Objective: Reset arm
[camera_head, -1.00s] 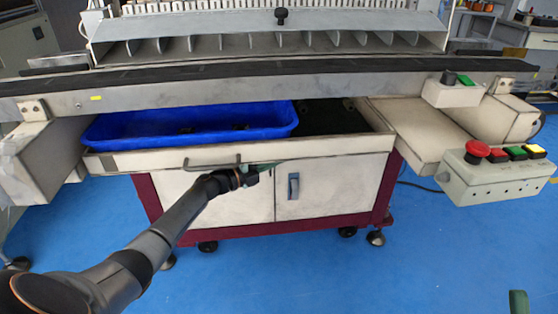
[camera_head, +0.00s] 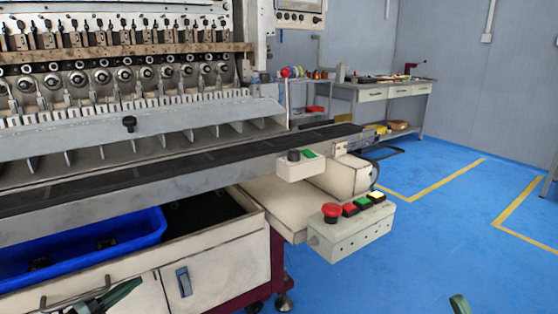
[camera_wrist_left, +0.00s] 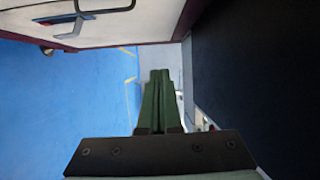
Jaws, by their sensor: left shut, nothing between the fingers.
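My left gripper (camera_head: 112,297) shows at the bottom left of the head view, just in front of the cabinet's drawer front (camera_head: 92,290). Its green fingers are shut with nothing between them, as the left wrist view (camera_wrist_left: 158,98) also shows. Most of the left arm is out of the head view. A green fingertip of my right gripper (camera_head: 459,304) shows at the bottom right edge, over the floor; the rest of it is cut off.
The coil winder (camera_head: 130,125) fills the left. A blue bin (camera_head: 80,247) sits in the open drawer. A control box (camera_head: 350,238) with a red stop button (camera_head: 331,212) juts out at the right. The blue floor (camera_head: 450,240) there is clear. A workbench (camera_head: 385,95) stands behind.

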